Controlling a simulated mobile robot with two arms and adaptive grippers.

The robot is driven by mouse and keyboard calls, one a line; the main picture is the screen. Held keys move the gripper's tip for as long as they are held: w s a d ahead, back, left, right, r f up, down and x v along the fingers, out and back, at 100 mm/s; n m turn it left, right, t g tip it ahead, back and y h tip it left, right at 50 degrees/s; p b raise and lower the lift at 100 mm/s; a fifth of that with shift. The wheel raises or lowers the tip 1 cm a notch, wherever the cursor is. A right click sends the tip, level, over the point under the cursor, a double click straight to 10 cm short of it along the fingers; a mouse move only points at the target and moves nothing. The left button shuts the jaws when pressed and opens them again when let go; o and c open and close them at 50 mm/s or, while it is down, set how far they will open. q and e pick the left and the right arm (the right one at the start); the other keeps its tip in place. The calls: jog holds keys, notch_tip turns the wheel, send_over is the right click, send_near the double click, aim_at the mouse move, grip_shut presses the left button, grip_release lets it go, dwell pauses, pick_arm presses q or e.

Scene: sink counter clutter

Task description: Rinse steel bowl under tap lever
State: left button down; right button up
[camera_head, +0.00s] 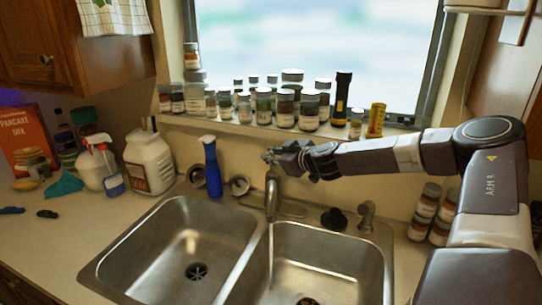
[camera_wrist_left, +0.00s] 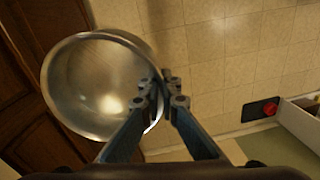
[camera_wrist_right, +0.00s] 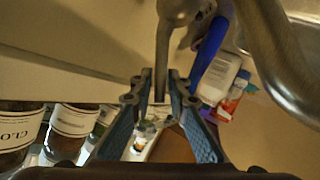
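The steel bowl (camera_wrist_left: 95,85) shows in the left wrist view. My left gripper (camera_wrist_left: 163,92) is shut on its rim, with the bowl hanging to the left of the fingers. Neither this gripper nor the bowl shows in the head view. The tap (camera_head: 272,195) stands behind the sink divider. A thin bright line runs down below its spout; I cannot tell surely whether it is water. My right gripper (camera_head: 275,157) is at the top of the tap. In the right wrist view its fingers (camera_wrist_right: 160,88) are apart, with the thin tap lever (camera_wrist_right: 162,55) at the gap between them.
The double sink (camera_head: 157,232) has two empty-looking basins. Several jars (camera_head: 263,105) line the windowsill beyond my right arm. A white jug (camera_head: 150,163) and a pancake mix box (camera_head: 25,140) stand at left.

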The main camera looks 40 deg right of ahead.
grip_shut()
pick_arm(q)
jog(key=shift+f, duration=0.1)
